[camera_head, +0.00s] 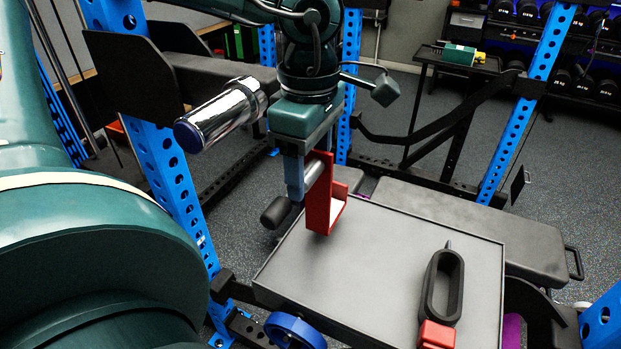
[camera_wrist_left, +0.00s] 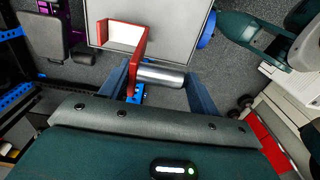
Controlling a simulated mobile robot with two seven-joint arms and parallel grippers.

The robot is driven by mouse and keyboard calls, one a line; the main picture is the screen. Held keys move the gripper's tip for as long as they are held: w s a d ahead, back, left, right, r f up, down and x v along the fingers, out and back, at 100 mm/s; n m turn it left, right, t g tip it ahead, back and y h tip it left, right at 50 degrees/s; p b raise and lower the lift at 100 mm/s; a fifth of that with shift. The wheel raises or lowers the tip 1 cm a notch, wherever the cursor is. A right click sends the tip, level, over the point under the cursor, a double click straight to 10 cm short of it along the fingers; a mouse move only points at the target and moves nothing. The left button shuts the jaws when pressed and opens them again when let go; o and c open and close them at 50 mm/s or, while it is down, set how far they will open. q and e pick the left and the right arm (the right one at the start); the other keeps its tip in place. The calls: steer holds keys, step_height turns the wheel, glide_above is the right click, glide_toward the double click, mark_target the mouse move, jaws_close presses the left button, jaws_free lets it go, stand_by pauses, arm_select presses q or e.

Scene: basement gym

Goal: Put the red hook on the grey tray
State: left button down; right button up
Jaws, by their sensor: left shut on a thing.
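The red hook (camera_head: 320,205) is a red, bent plate with a silver tube. My left gripper (camera_head: 304,180) points down and is shut on the silver tube. In the left wrist view the tube (camera_wrist_left: 160,76) lies between the two fingers, and the red plate (camera_wrist_left: 137,48) stands beyond it. The grey tray (camera_head: 370,262) is a flat grey surface with a thin dark rim. The hook overlaps the tray's far left edge in the head view; I cannot tell how high it is above the tray. My right gripper cannot be made out.
A black loop handle (camera_head: 441,284) with a red block (camera_head: 436,335) lies on the tray's right part. The tray's middle and left are bare. Blue rack posts (camera_head: 165,160) and a dark bench (camera_head: 460,225) surround it. A chrome bar end (camera_head: 225,112) juts out near my left gripper.

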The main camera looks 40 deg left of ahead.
arm_select(q)
steer(key=shift+f, duration=1.4)
steer(key=c, duration=0.8)
jaws_free()
steer(key=shift+f+b, duration=0.15)
steer(key=shift+b, duration=0.15)
steer(key=shift+c, duration=0.2)
steer(key=o, duration=0.5)
steer(key=shift+c, duration=0.2)
step_height(320, 180, up, 12)
steer(key=shift+r+p, duration=0.25)
steer(key=shift+p, duration=0.55)
